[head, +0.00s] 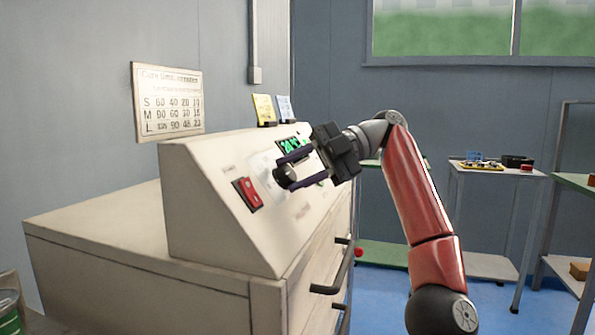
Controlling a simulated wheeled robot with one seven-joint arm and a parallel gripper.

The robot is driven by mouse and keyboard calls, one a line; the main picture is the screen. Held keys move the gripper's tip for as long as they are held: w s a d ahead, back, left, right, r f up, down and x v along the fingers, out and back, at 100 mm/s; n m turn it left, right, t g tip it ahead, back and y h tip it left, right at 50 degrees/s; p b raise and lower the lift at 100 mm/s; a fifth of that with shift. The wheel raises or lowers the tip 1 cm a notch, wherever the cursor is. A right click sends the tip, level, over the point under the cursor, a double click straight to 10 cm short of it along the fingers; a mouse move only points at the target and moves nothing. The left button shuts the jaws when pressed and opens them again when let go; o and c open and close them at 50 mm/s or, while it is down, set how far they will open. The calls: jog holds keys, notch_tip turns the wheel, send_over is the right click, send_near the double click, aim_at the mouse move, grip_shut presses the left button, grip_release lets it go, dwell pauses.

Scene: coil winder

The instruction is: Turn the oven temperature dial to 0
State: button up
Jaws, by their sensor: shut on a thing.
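The oven temperature dial is a round black knob (284,177) on the sloped face of the cream control panel (215,215). My gripper (287,171) reaches in from the right, with its two dark fingers on either side of the knob, shut on it. The fingers and gripper body cover part of the panel. A green lit display (291,144) sits just above and behind the fingers, partly hidden. The dial's pointer and scale marks are too small to read.
A red rocker switch (248,194) is left of the dial. The panel stands on a cream cabinet (120,254) with dark drawer handles (336,278). Yellow and blue cards (264,108) stand on top. A wall chart (168,101) hangs behind. Shelves (497,172) stand at the right, with blue floor between.

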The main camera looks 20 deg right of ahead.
jog(key=shift+h, duration=0.3)
dwell(0.4)
jog(key=o, duration=1)
